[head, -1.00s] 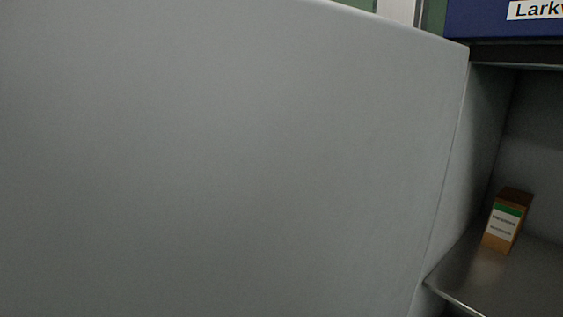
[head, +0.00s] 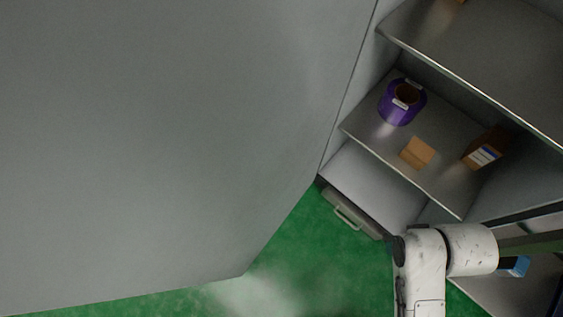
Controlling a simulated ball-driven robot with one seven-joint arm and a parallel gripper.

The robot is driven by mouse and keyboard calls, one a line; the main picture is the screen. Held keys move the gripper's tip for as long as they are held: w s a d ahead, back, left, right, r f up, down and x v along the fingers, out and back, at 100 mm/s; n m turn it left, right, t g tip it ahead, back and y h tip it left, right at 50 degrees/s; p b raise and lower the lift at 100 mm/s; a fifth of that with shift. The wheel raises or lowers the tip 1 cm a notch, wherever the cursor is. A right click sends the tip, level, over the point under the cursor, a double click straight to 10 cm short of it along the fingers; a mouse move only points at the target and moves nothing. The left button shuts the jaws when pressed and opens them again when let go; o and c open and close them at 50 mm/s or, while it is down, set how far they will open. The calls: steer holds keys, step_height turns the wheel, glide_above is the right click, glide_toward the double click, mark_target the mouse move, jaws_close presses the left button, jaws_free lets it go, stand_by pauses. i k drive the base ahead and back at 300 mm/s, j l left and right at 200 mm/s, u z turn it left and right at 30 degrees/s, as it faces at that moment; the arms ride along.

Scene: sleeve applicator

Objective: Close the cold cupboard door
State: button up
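The cold cupboard door (head: 170,130) is a large grey panel that fills the left and middle of the head view. It stands open, swung out from the cupboard, with its lower corner above the green floor. The cupboard's inside shows on the right, with metal shelves (head: 480,55). My white arm rises from the bottom edge at the right, in front of the lower shelves. My gripper cannot be made out in this view, and no contact with the door shows.
The shelves hold a purple roll (head: 402,102), a small tan box (head: 417,152) and a brown labelled box (head: 485,149). A blue item (head: 515,266) is partly hidden behind my arm. A grey drawer with a handle (head: 348,217) sits low. Green floor (head: 310,255) is clear near the door.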

mark_target(147, 147)
steer(key=j+z, duration=0.25)
steer(key=z, duration=0.25)
steer(key=k+j+z, duration=0.15)
steer(key=z, duration=0.3)
steer(key=k+j+z, duration=0.15)
steer(key=z, duration=0.35)
steer(key=k+j+z, duration=0.2)
steer(key=z, duration=0.3)
steer(key=k+j+z, duration=0.2)
steer(key=z, duration=0.2)
steer(key=k+j+z, duration=0.2)
steer(key=z, duration=0.2)
steer(key=k+j+z, duration=0.1)
steer(key=z, duration=0.35)
steer(key=k+z, duration=0.55)
steer(key=k, duration=0.65)
steer(key=k+u, duration=0.35)
steer(key=k+j+u, duration=0.1)
steer(key=u, duration=0.25)
steer(key=k+j+u, duration=0.15)
steer(key=u, duration=0.25)
steer(key=k+j+u, duration=0.15)
steer(key=k+u, duration=0.2)
steer(key=k+j+u, duration=0.2)
steer(key=u, duration=0.15)
